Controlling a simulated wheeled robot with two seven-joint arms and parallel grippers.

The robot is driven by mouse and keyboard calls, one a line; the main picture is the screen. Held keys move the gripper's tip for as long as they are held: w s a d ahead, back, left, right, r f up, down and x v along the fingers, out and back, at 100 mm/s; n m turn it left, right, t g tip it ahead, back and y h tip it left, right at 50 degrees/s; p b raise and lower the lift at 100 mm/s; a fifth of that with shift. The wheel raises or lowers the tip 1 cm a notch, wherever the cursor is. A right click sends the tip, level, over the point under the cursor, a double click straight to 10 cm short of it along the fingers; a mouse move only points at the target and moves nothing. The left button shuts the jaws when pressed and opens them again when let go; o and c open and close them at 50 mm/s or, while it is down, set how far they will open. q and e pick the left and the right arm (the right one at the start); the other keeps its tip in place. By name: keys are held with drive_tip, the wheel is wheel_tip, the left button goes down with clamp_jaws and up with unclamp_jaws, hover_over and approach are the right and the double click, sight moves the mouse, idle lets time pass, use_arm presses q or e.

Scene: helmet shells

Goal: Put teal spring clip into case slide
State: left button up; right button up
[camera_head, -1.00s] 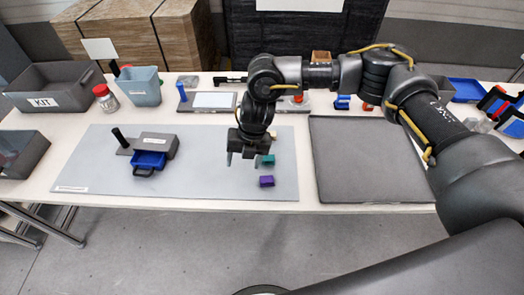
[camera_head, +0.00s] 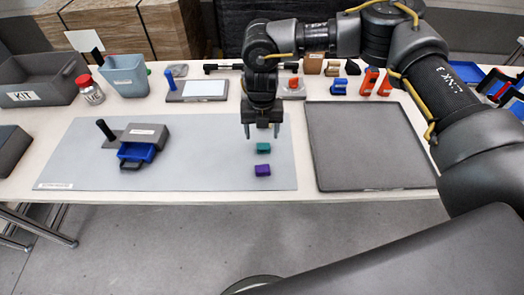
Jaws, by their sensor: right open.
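The teal spring clip (camera_head: 263,148) lies on the grey mat (camera_head: 210,170), right of its middle. A purple clip (camera_head: 262,170) lies just in front of it. My right gripper (camera_head: 262,133) is open and points down, just behind and above the teal clip, with nothing between its fingers. The case (camera_head: 148,135) is a grey block at the left of the mat, with a blue slide (camera_head: 136,152) pulled out toward the front and a black upright handle (camera_head: 105,130) at its left. My left gripper is out of view.
A grey tray (camera_head: 370,183) lies right of the mat. Behind stand a KIT bin (camera_head: 38,95), a red-lidded jar (camera_head: 90,92), a blue-grey bin (camera_head: 126,78), a white-topped fixture (camera_head: 200,90) and several small coloured parts. The mat between case and clips is clear.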

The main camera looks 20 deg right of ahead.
sight(263, 144)
drive_tip(key=shift+s+d+f+b, duration=0.1)
drive_tip(key=shift+f+b, duration=0.35)
drive_tip(key=shift+f, duration=0.05)
wheel_tip(263, 144, down, 4)
drive_tip(key=b, duration=0.3)
drive_tip(key=shift+d+r, duration=0.1)
drive_tip(key=shift+d, duration=0.05)
drive_tip(key=c, duration=1)
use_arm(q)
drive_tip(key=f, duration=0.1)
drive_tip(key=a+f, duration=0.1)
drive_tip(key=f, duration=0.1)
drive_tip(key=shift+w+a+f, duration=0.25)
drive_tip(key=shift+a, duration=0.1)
use_arm(e)
drive_tip(key=shift+c, duration=0.2)
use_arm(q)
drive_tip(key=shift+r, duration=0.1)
